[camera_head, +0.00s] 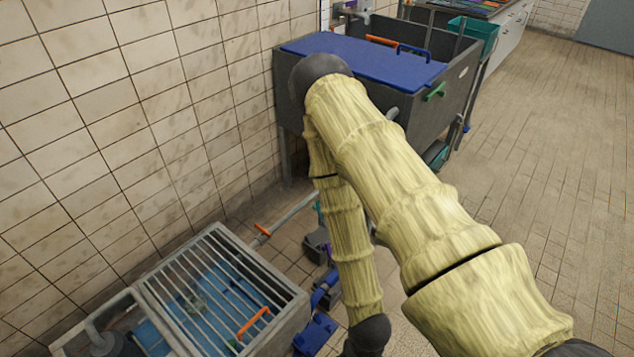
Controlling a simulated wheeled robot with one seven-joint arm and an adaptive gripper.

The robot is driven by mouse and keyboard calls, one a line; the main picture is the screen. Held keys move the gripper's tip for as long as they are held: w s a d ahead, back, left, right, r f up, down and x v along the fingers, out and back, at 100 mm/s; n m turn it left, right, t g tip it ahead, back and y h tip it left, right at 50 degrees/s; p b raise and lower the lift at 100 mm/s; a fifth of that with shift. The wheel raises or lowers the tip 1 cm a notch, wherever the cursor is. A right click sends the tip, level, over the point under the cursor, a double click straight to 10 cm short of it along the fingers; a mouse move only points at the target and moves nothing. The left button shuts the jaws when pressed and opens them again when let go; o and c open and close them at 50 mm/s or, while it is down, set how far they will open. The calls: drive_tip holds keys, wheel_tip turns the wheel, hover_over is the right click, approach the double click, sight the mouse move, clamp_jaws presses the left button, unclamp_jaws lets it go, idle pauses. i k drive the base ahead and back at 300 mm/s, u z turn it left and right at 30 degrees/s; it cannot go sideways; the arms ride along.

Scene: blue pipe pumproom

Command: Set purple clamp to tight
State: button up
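A small purple part (328,249), possibly the purple clamp, shows low on the floor between the grated tank and my forearm. It is mostly hidden by my arm and nearby pipe parts, so its setting cannot be told. My arm reaches up from the lower right, bends at a dark elbow over the blue-lidded tub, and comes down to a dark wrist joint at the bottom edge. My gripper is not visible, so nothing shows of what it touches.
A grated tank (292,312) with blue water stands at lower left. A pipe with an orange handle (262,230) runs behind it. Blue pipe parts (315,335) lie beside the tank. A grey tub with a blue lid (365,58) stands at the back. The tiled floor at right is clear.

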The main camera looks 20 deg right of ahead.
sight(326, 247)
drive_tip(key=z, duration=0.95)
drive_tip(key=k, duration=0.65)
drive_tip(key=z, duration=0.1)
drive_tip(key=i, duration=1.5)
drive_tip(key=u, duration=0.8)
